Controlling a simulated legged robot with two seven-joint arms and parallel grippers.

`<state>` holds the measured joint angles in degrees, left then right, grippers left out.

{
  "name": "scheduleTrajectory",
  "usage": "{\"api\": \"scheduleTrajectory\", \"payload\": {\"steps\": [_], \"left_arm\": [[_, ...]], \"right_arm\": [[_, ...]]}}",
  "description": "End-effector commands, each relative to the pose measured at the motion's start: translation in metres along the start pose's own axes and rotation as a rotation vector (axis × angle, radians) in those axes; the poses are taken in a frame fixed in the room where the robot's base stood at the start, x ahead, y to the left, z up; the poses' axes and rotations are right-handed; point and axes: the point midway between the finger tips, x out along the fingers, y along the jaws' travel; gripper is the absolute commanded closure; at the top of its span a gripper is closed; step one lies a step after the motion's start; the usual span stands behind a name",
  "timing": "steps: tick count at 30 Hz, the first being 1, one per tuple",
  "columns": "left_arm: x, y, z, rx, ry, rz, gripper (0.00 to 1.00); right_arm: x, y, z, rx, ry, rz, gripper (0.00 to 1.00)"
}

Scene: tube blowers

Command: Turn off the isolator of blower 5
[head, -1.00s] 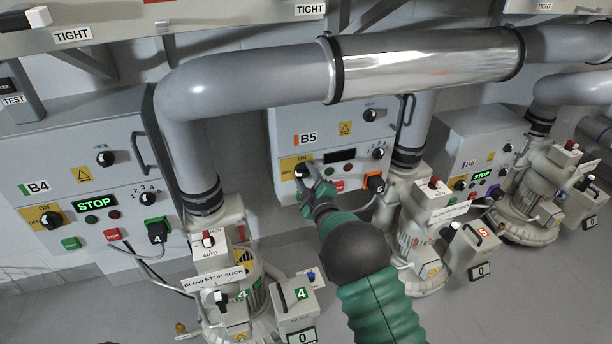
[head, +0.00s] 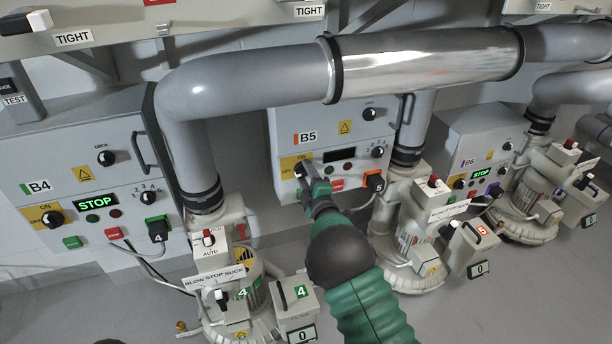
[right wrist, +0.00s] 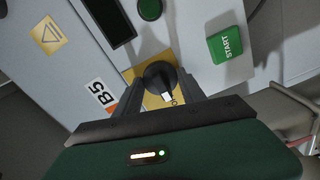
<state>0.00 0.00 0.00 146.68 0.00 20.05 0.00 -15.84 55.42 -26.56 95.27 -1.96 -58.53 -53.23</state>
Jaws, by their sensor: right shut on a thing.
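The B5 control box (head: 285,125) is at the middle of the head view, with an orange-marked B5 label. Its isolator is a black rotary knob on a yellow ON/OFF plate (head: 289,162). My right gripper (head: 303,174) is at this knob and hides much of it. In the right wrist view, the knob (right wrist: 158,76) sits between the two fingers of my right gripper (right wrist: 160,88), which are shut on its sides. A white mark on the knob points down toward the gripper body. The B5 display (head: 339,155) is dark. My left gripper is not in view.
The B4 box (head: 70,150) stands left and the B6 box (head: 470,135) right, both with lit STOP displays. A grey pipe (head: 240,85) crosses above. A green START button (right wrist: 226,44) is near the knob. Blower motors stand in front below.

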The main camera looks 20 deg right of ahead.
Motion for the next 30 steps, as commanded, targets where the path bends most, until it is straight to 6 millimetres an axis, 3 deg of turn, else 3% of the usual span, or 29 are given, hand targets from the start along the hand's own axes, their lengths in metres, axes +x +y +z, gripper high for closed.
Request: {"api": "scheduleTrajectory", "payload": {"steps": [2,3,8,17,20,23,30], "left_arm": [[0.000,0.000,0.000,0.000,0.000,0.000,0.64],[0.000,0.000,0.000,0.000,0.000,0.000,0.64],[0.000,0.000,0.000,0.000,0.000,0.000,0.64],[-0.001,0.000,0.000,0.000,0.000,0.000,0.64],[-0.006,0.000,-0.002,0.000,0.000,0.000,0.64],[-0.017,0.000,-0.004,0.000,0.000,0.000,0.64],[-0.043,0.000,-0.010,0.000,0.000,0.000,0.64]], "right_arm": [[-0.001,-0.006,-0.002,-0.002,0.004,-0.013,0.93],[-0.001,-0.007,-0.002,-0.002,0.004,-0.013,0.51],[-0.001,-0.005,-0.002,-0.001,0.003,-0.010,0.31],[-0.002,-0.002,-0.001,0.000,0.001,-0.005,0.31],[-0.010,0.000,-0.001,0.001,0.001,-0.005,0.31],[-0.030,0.003,-0.002,0.001,0.000,-0.007,0.31],[-0.101,0.002,-0.002,0.000,-0.001,-0.011,0.31]]}}
